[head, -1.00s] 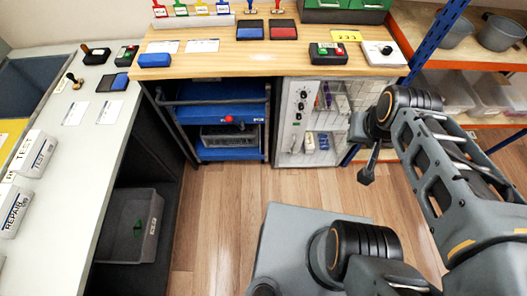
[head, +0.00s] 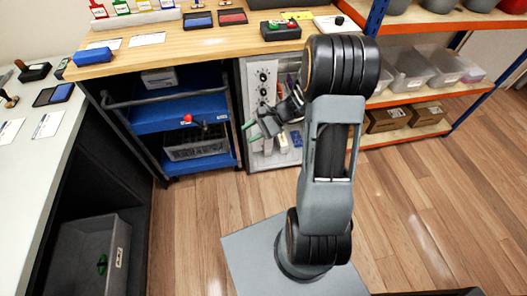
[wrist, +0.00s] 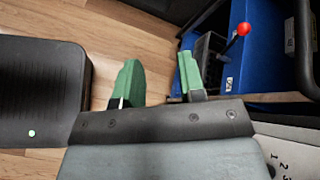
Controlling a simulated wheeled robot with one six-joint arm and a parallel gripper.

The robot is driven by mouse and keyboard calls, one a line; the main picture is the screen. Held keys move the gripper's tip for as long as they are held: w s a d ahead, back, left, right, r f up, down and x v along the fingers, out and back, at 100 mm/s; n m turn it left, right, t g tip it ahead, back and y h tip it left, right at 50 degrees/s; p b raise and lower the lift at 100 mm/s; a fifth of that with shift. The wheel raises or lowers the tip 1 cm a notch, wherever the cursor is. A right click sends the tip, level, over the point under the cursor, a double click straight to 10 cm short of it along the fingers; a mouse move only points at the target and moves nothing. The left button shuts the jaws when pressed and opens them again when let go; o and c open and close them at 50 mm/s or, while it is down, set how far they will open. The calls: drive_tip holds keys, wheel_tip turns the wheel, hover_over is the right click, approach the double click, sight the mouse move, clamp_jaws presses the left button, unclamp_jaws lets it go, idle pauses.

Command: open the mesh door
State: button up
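The mesh door appears to be the see-through front (head: 270,160) of the pale cabinet under the wooden bench, right of the blue cart. Shelved items show dimly behind it. My arm covers its right side, and its handle is not clear. My gripper (head: 250,130) is in front of the cabinet's left part, below the knob panel (head: 263,85). In the wrist view my gripper (wrist: 160,72) has its two green fingers apart, with only floor between them. A white panel with numbers (wrist: 290,145) shows at the lower right there. No contact with the door is visible.
The blue cart (head: 160,118) with a red-knobbed lever (wrist: 243,29) stands left of the cabinet, close to my gripper. The bench top (head: 150,62) is above. Shelving with bins (head: 420,68) is at right. Wooden floor (head: 200,215) is clear in front.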

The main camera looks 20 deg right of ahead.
drive_tip(key=w+d+f+m+t+h+b, duration=0.25)
drive_tip(key=d+f+m+t, duration=0.3)
drive_tip(key=f, duration=0.55)
drive_tip(key=w+d+f+m+t+h+b, duration=0.1)
drive_tip(key=d+f+m+t+b, duration=0.45)
drive_tip(key=f, duration=0.55)
drive_tip(key=w+d+f+m+t+h+b, duration=0.2)
drive_tip(key=d+f+m+t, duration=0.35)
drive_tip(key=f, duration=0.55)
drive_tip(key=m+g+b, duration=0.2)
drive_tip(key=b, duration=0.1)
hover_over(264, 150)
drive_tip(key=shift+w+d+y, duration=0.2)
drive_tip(key=shift+w+y, duration=0.05)
drive_tip(key=shift+w, duration=0.05)
clamp_jaws()
